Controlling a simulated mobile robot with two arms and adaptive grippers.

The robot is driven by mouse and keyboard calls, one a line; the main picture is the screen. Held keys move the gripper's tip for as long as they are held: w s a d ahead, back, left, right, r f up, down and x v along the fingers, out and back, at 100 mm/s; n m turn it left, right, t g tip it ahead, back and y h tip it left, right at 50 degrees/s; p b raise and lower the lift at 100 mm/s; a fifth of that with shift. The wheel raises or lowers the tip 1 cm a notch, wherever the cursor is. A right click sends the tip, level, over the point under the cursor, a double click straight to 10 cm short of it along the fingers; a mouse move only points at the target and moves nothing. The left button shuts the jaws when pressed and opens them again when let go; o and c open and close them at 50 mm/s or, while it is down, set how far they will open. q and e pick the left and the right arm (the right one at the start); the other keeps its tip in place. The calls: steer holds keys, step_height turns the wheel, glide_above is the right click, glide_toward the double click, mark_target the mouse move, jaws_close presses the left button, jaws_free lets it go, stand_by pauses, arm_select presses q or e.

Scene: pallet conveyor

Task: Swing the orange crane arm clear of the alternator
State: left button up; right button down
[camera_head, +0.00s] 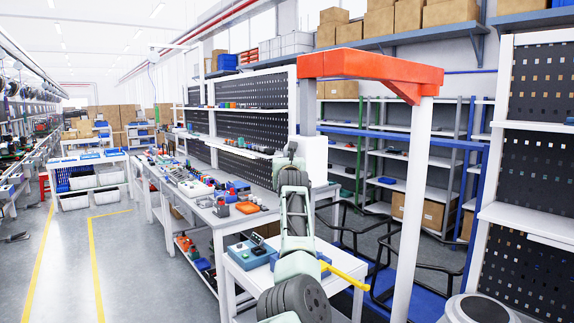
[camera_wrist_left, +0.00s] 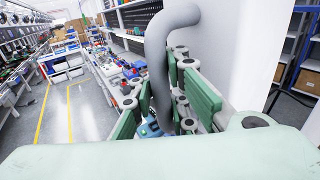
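The orange crane arm (camera_head: 370,68) spans high in the head view, with a white box-like part (camera_head: 313,155) below its left end and a white post (camera_head: 412,210) below its right end. My left gripper (camera_head: 291,158) is raised beside the white part. In the left wrist view, the green-padded fingers of my left gripper (camera_wrist_left: 167,105) stand apart on either side of a grey curved handle (camera_wrist_left: 157,55) beside a white surface. Contact with the handle is not clear. I cannot make out the alternator; my left arm hides part of the table. My right gripper is out of view.
Black frames (camera_head: 400,270) and shelving (camera_head: 440,160) stand behind the post. The floor aisle (camera_head: 70,265) at left is clear.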

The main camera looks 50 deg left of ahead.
arm_select(q)
steer(key=o, duration=0.6)
steer(key=shift+s+a, duration=0.35)
steer(key=shift+a, duration=0.1)
steer(key=shift+s+d, duration=0.3)
steer(key=shift+d, duration=0.55)
steer(key=v, duration=1)
steer(key=shift+s+d, duration=0.2)
